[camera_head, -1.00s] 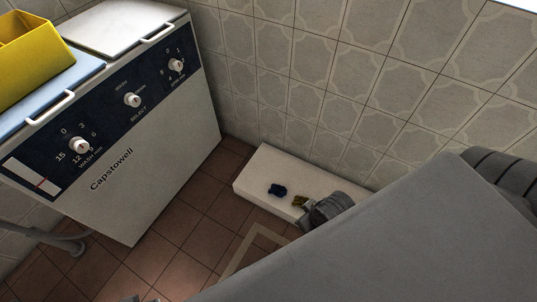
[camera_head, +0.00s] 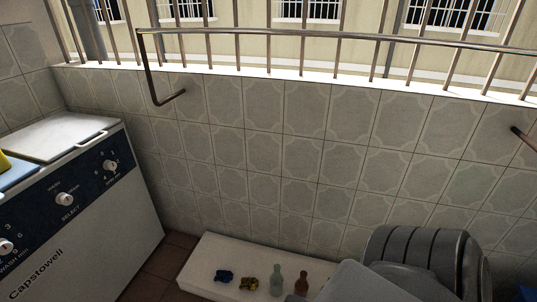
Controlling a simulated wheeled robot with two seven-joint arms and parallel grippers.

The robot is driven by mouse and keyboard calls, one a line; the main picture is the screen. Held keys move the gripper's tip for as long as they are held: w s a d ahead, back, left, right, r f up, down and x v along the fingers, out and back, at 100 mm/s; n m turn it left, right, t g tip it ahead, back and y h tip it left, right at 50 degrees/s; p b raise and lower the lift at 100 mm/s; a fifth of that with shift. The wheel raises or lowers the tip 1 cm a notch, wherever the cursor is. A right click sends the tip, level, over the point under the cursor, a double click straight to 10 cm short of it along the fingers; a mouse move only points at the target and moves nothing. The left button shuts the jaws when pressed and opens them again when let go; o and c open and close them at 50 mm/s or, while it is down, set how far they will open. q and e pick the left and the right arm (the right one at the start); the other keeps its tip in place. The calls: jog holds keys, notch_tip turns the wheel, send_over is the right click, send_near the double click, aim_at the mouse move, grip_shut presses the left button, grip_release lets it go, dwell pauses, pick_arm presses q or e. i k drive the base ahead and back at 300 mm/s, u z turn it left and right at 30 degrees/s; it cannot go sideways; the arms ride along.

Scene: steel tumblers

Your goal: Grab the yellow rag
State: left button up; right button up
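Neither of my grippers shows in this view. Large grey parts at the lower right look like my own arm and hide the right part of the ledge.
A brown bottle (camera_head: 301,287) stands right of the green one. A white washing machine (camera_head: 95,225) stands at the left. A metal railing (camera_head: 335,37) tops the tiled wall. Some brown floor tiles (camera_head: 160,270) are bare between machine and ledge.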

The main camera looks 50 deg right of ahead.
aim_at(249, 284)
jog(key=u, duration=0.25)
jog(key=k, duration=0.4)
jog(key=z, duration=1.75)
